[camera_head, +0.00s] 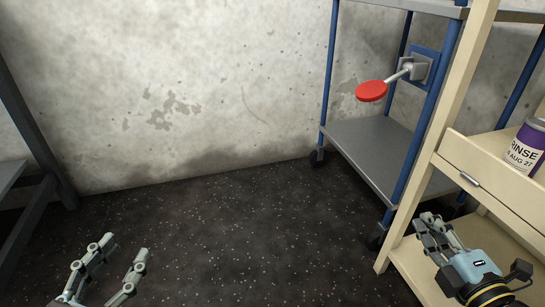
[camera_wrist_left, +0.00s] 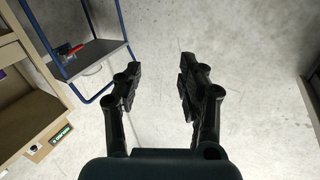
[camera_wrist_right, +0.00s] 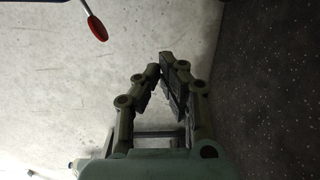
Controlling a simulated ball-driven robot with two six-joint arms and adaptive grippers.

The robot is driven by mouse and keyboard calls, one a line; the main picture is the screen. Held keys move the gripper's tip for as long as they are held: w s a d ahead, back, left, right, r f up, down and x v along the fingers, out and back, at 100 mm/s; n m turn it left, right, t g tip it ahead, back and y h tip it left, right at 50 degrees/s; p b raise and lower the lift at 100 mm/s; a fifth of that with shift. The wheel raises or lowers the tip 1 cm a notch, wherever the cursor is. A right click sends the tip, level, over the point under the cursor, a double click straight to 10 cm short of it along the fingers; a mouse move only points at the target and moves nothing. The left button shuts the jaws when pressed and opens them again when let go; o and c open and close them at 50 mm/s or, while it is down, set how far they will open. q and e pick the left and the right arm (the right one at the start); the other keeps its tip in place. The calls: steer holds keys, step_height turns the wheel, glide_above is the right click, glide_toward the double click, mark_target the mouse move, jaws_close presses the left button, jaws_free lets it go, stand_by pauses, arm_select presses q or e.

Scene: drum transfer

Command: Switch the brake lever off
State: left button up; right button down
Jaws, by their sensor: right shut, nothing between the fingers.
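The brake lever (camera_head: 371,91) has a red round knob on a grey arm. It comes out to the left from a grey block on a blue plate (camera_head: 421,62) on the cart frame. The red knob also shows at the upper left of the right wrist view (camera_wrist_right: 97,28). My right gripper (camera_head: 432,221) is shut and empty, well below the lever, in front of the cream shelf. Its fingertips meet in the right wrist view (camera_wrist_right: 163,64). My left gripper (camera_head: 123,252) is open and empty at the lower left, far from the lever. Its fingers stand apart in the left wrist view (camera_wrist_left: 160,72).
A blue-framed cart with grey shelves (camera_head: 375,150) stands against the concrete wall. A cream shelf unit (camera_head: 452,150) is in front at the right, with a purple RINSE container (camera_head: 524,150) on it. A dark frame (camera_head: 35,140) stands at the left. The middle floor is clear.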

arm_select(q)
step_height(320, 180, up, 11)
steer(key=d+m+t+h+b, duration=0.1)
steer(key=d+t+h+b, duration=0.1)
steer(key=t+b, duration=0.3)
steer(key=shift+s+b, duration=0.2)
steer(key=shift+b, duration=0.25)
arm_select(e)
steer(key=w+a+r+n+y, duration=0.1)
steer(key=w+r+n, duration=0.3)
steer(key=w+n, duration=0.4)
steer(key=w+a+r+n+t+y, duration=0.1)
steer(key=w+r+n+y, duration=0.3)
steer(key=n, duration=1.3)
steer(key=w+r, duration=0.1)
steer(key=w, duration=0.3)
steer(key=shift+a+y, duration=0.15)
steer(key=shift+y, duration=0.15)
steer(key=shift+w, duration=0.1)
